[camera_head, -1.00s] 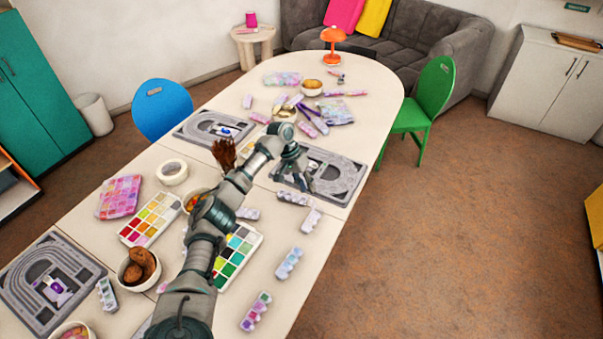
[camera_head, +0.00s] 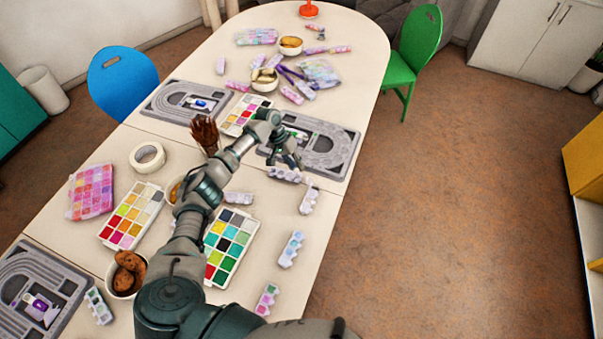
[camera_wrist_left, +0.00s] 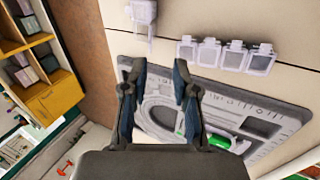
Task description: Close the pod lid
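My left gripper (camera_head: 286,162) is over the near edge of a grey bead board (camera_head: 341,160). In the left wrist view my left gripper (camera_wrist_left: 160,75) has its two fingers apart with nothing between them. A row of small pale pods (camera_head: 285,175) lies beside that board, close to the gripper. The same row of pods (camera_wrist_left: 226,55) shows in the left wrist view, right of the fingers and apart from them. Another pod strip (camera_head: 308,201) lies nearer; it is partly cut off in the wrist view (camera_wrist_left: 144,12). I cannot tell clearly which lids are raised. My right gripper is not in view.
Paint-like colour trays (camera_head: 231,243) and (camera_head: 131,216), a tape roll (camera_head: 147,157) and a cookie bowl (camera_head: 126,273) stand around my arm. More pod strips (camera_head: 291,249) lie along the right edge. A green chair (camera_head: 416,50) stands beyond that edge.

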